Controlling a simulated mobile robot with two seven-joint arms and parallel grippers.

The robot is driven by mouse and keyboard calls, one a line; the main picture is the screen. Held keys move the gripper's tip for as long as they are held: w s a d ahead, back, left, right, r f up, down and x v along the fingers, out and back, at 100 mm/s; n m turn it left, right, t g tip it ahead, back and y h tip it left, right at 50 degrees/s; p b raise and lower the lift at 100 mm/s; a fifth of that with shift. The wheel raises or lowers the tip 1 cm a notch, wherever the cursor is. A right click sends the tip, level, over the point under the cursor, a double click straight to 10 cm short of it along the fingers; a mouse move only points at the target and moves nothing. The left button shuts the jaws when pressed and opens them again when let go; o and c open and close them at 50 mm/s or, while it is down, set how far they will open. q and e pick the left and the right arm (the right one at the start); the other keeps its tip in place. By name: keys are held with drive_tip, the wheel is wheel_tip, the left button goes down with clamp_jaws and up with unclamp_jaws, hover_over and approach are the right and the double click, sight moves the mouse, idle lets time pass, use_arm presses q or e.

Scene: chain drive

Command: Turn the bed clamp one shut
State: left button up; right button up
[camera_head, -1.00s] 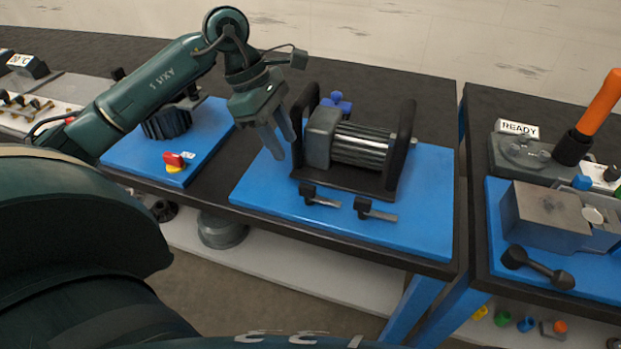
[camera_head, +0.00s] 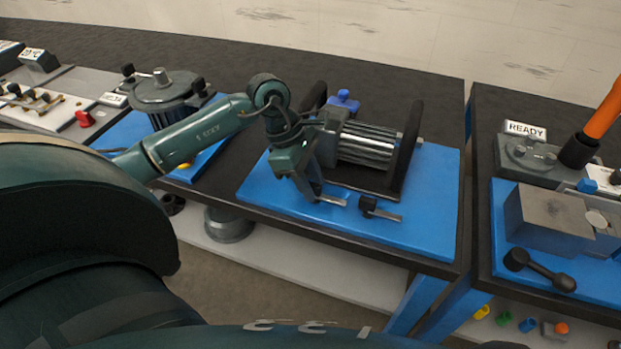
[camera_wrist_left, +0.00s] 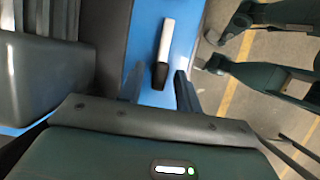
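Two small bed clamps, each a black knob with a flat silver lever, lie on the blue bed plate (camera_head: 420,225). The left clamp (camera_head: 331,200) has its knob mostly hidden behind my left gripper (camera_head: 312,192); its lever points right. The right clamp (camera_head: 382,209) is fully visible. No label tells which is clamp one. In the left wrist view one clamp's black knob (camera_wrist_left: 160,76) lies between the tips of my open left fingers (camera_wrist_left: 158,88), with a gap on each side. Its silver lever (camera_wrist_left: 166,38) extends beyond them. My right gripper is not in view.
A motor (camera_head: 365,146) stands between black upright plates just behind the clamps. A blue knob (camera_head: 343,98) is behind it. The bench's front edge is close in front of the clamps. The blue plate's right part is clear.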

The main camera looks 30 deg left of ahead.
use_arm(q)
clamp_jaws()
